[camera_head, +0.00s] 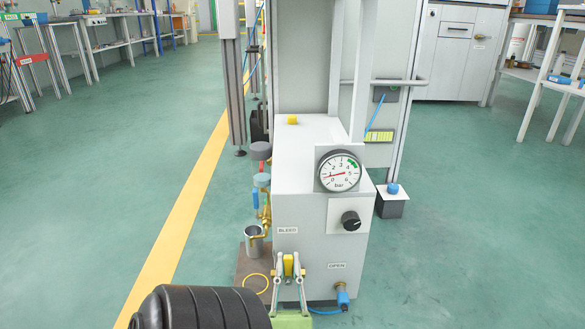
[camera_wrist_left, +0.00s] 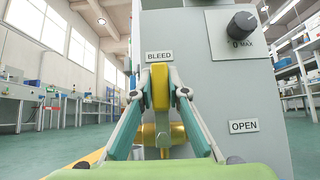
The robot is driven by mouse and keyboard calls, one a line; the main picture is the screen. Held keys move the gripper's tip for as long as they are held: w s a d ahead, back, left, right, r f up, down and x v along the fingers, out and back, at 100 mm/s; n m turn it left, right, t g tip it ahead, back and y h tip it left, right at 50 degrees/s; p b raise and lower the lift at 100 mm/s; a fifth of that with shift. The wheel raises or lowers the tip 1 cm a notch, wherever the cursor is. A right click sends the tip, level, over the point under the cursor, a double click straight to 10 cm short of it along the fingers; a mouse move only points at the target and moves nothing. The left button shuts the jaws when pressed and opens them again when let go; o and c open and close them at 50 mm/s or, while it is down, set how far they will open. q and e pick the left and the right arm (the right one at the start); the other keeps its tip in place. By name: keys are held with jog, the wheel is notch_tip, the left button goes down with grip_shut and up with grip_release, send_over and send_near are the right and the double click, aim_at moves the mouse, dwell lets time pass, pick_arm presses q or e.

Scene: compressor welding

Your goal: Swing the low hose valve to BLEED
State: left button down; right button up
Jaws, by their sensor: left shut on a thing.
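The low hose valve has a yellow lever (camera_wrist_left: 160,86) that stands upright just below the BLEED label (camera_wrist_left: 159,56) in the left wrist view. Its brass body (camera_wrist_left: 149,134) shows behind the fingers, low on the front of the grey cabinet (camera_head: 301,165). My left gripper (camera_head: 289,264) is shut on the lever, with one finger on each side of it. The lever (camera_head: 288,265) also shows between the fingertips in the head view. The OPEN label (camera_head: 337,266) is to the right. The lower valve body is partly hidden by the gripper. My right gripper is out of view.
A pressure gauge (camera_head: 339,171) and a black knob (camera_head: 351,221) are on the cabinet above the valve. A blue hose fitting (camera_head: 343,298) is at the lower right. A metal cup (camera_head: 254,240) and brass fittings are at the left. Open floor lies on both sides.

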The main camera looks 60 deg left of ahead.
pick_arm(q)
jog(key=shift+n+g, duration=0.4)
jog(key=shift+g, duration=0.1)
jog(key=c, duration=2)
grip_release()
jog(key=shift+s+a+f, duration=0.1)
jog(key=shift+o, duration=0.2)
jog(key=shift+t, duration=0.3)
notch_tip(320, 180, up, 10)
jog(key=shift+r, duration=0.1)
